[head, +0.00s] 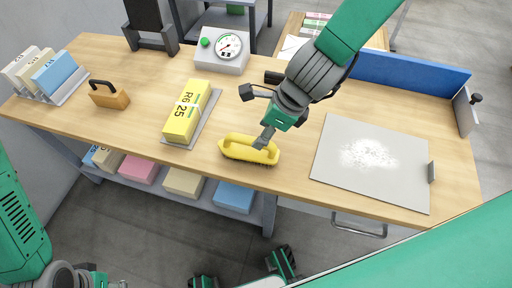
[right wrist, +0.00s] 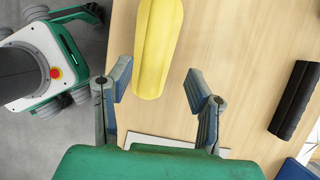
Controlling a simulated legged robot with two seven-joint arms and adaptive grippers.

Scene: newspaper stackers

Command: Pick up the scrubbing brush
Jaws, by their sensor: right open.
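The yellow scrubbing brush (head: 236,151) lies on the wooden table near its front edge, with dark bristles underneath and a raised handle. In the right wrist view, the brush (right wrist: 157,45) runs up from between the fingertips to the top edge. My right gripper (head: 264,138) is just above the brush's right end in the head view. In the right wrist view, the right gripper (right wrist: 157,93) is open, with a finger on either side of the brush's near end and gaps to both. Whether it touches the brush cannot be told.
A grey board (head: 335,172) with white powder lies to the right. A yellow labelled stack (head: 187,112) stands on a grey tray to the left. A wooden block with black handle (head: 110,97), a dial scale (head: 222,55) and a blue panel (head: 410,75) stand around the table.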

